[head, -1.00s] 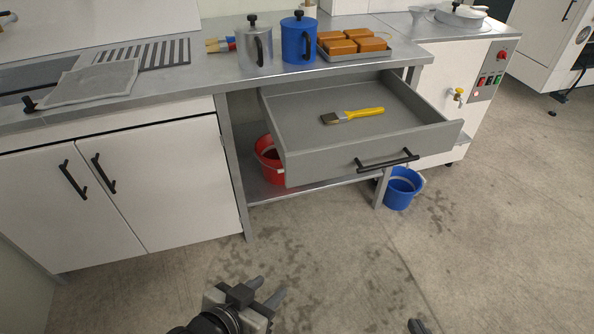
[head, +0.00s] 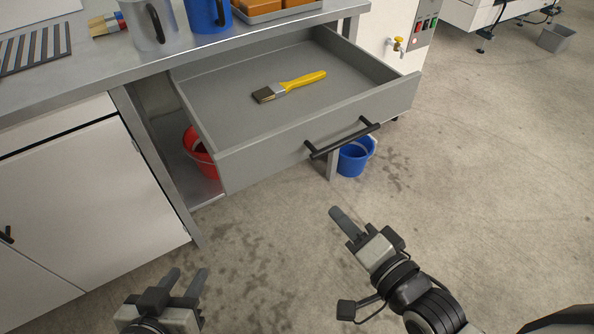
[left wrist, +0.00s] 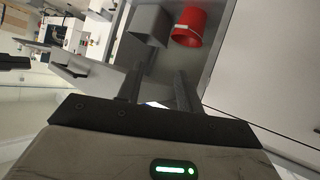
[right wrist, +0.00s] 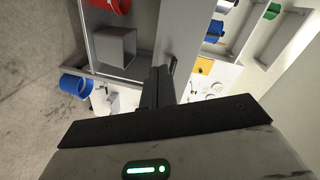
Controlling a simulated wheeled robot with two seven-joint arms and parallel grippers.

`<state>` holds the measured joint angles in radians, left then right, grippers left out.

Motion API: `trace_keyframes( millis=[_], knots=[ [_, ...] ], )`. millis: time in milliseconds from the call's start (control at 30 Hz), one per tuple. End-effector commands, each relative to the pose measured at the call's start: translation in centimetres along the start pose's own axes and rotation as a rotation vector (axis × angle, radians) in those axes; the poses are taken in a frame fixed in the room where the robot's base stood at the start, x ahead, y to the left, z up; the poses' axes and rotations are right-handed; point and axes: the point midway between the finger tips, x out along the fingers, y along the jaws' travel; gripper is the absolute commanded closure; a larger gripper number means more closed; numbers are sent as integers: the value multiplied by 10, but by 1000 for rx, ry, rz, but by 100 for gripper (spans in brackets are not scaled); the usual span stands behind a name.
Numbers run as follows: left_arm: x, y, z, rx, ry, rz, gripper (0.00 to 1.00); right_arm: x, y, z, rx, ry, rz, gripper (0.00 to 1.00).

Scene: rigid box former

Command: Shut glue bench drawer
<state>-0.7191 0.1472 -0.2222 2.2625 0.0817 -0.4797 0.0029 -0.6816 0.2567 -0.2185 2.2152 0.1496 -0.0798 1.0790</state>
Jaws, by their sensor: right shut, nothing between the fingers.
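The grey drawer (head: 222,165) under the bench is pulled well out, with a black bar handle (head: 342,139) on its front. A brush with a yellow handle (head: 303,80) lies inside it. My right gripper (head: 338,213) is shut and empty, in front of and below the drawer front, apart from the handle. Its closed fingers show in the right wrist view (right wrist: 158,84). My left gripper (head: 184,282) is open and empty, low at the left of the head view, away from the drawer. Its spread fingers show in the left wrist view (left wrist: 158,88).
The metal benchtop (head: 110,60) carries jugs, brushes and a tray. A red bucket (head: 199,153) stands on the lower shelf under the drawer. A blue bucket (head: 353,159) stands by the bench leg. White cabinet doors (head: 100,200) are at left. The floor in front is clear.

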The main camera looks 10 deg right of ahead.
Motion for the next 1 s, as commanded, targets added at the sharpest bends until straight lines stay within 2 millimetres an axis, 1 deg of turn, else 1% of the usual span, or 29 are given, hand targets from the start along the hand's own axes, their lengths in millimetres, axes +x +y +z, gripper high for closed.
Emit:
trace_keyframes(
  millis=[33, 100, 200, 267, 367, 467, 800, 900, 1000],
  knots=[
    [6, -1, 9, 0, 8, 2, 64, 2, 4, 1, 105, 11, -46, 100],
    [6, -1, 10, -1, 17, 5, 64, 1, -1, -2, 233, 17, -95, 100],
    [6, 0, 10, -2, 23, 6, 64, 1, -7, -5, 349, 18, -141, 100],
    [6, 0, 9, -2, 25, 7, 64, 2, -10, -6, 383, 18, -154, 100],
    [6, 0, 8, -2, 27, 7, 64, 11, -13, -8, 399, 18, -162, 100],
    [6, 0, 8, -2, 27, 7, 64, 28, -17, -9, 399, 19, -164, 100],
    [8, 0, 13, -2, 26, 7, 64, 99, -26, -12, 395, 18, -159, 100],
    [9, 0, 16, -4, 20, 9, 64, 115, -28, -12, 396, 17, -158, 100],
    [11, 0, 19, -5, 10, 11, 64, 127, -30, -13, 396, 17, -158, 100]
  ],
)
